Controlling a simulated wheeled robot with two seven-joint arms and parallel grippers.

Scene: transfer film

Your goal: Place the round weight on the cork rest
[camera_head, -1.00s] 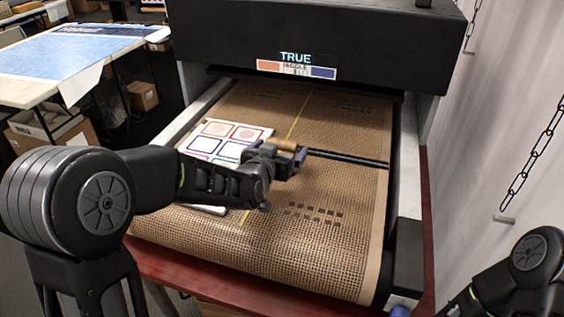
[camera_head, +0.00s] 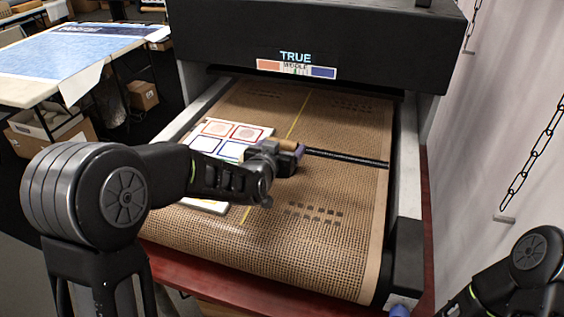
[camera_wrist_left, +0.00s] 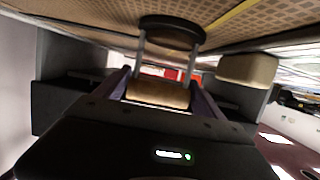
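The round weight shows in the left wrist view as a dark disc (camera_wrist_left: 172,29) with two metal rods and a wooden handle (camera_wrist_left: 158,94). My left gripper (camera_wrist_left: 160,88) has its purple fingers against both ends of this handle and looks shut on it. I cannot tell whether the disc touches the belt. The cork rest (camera_wrist_left: 247,69) is a tan block on the belt, to the right of the disc and apart from it. In the head view my left gripper (camera_head: 294,158) is low over the belt, and a tan piece that looks like the cork rest (camera_head: 283,145) shows just behind it.
The mesh conveyor belt (camera_head: 290,220) runs under a black dryer hood (camera_head: 320,35). A sheet with coloured squares (camera_head: 232,132) lies left of the gripper, partly behind my arm. A dark bar (camera_head: 345,158) crosses the belt to the right. The belt's near part is free.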

